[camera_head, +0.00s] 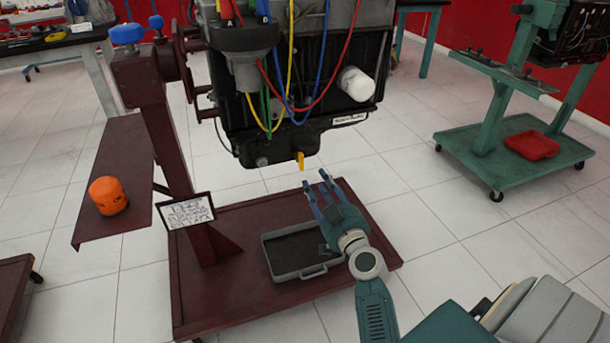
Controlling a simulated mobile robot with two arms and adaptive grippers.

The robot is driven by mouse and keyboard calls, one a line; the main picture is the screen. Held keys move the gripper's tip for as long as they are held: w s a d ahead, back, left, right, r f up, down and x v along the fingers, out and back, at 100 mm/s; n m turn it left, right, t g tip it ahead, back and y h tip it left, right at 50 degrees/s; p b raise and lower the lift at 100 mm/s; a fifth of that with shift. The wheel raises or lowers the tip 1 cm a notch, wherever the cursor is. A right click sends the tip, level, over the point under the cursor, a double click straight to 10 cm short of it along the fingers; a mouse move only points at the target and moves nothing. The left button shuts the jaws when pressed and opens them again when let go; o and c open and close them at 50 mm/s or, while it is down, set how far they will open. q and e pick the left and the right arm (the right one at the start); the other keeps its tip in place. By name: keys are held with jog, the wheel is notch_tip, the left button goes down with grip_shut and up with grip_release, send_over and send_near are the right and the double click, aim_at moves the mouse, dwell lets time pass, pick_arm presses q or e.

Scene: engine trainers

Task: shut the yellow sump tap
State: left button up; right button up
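The yellow sump tap (300,160) hangs at the bottom of the engine's black sump (290,143), in the upper middle of the head view. It is small, and whether it is open or shut is hard to tell. My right gripper (322,187) reaches up from the lower right, with its fingers spread and empty. Its fingertips are a little below and to the right of the tap in the picture, apart from it. My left gripper is not in view.
A grey drip tray (318,271) lies on the dark red stand base (225,290) below the engine. An orange filter (108,195) stands on the side shelf (115,165). A sign (186,211) leans by the post. A green trainer stand (500,160) is at right.

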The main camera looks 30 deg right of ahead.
aim_at(301, 161)
jog(key=x, duration=1)
jog(key=shift+w, duration=0.25)
jog(key=shift+a, duration=0.1)
grip_shut()
